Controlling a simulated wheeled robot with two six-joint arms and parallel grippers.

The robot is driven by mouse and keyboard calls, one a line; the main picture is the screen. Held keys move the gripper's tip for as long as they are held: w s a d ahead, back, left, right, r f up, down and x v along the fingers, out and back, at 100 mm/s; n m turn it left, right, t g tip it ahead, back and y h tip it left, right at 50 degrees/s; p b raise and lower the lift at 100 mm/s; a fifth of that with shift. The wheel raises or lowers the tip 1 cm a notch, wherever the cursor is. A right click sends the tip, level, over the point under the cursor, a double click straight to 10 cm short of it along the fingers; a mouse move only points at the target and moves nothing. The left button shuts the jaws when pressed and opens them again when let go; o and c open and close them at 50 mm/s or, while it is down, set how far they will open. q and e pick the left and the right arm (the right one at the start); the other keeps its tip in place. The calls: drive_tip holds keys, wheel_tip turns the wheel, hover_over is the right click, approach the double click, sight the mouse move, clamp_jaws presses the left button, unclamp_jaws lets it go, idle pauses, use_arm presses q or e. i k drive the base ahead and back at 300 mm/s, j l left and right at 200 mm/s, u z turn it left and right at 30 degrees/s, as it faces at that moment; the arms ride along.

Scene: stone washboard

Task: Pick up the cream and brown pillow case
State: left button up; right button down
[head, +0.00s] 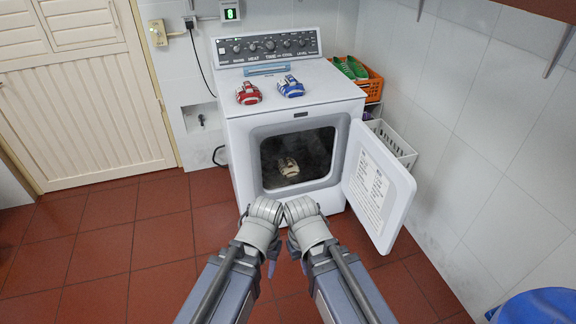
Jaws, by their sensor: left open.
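The cream and brown pillow case (289,167) lies bunched inside the dark drum of the white dryer (250,190), seen through its open front. My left gripper (269,264) is open, hangs low in front of the dryer and is apart from the pillow case. My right gripper (303,264) is close beside it on the right, mostly hidden behind its wrist, so its jaws cannot be made out. Both wrists are just below the dryer opening in the picture.
The dryer door (378,185) stands open to the right. A red folded cloth (248,93), a blue one (290,87) and a light blue flat item (266,69) are on top. An orange crate (371,84) and a white basket (396,146) stand right. Floor is clear at left.

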sight(288, 167)
drive_tip(key=i+z, duration=0.3)
drive_tip(key=i, duration=0.15)
drive_tip(key=i+j+z, duration=0.25)
drive_tip(key=i, duration=0.25)
drive_tip(key=i+j+z, duration=0.3)
drive_tip(key=i, duration=0.15)
drive_tip(key=i+j+z, duration=0.25)
drive_tip(key=i+j, duration=0.05)
drive_tip(key=i, duration=0.1)
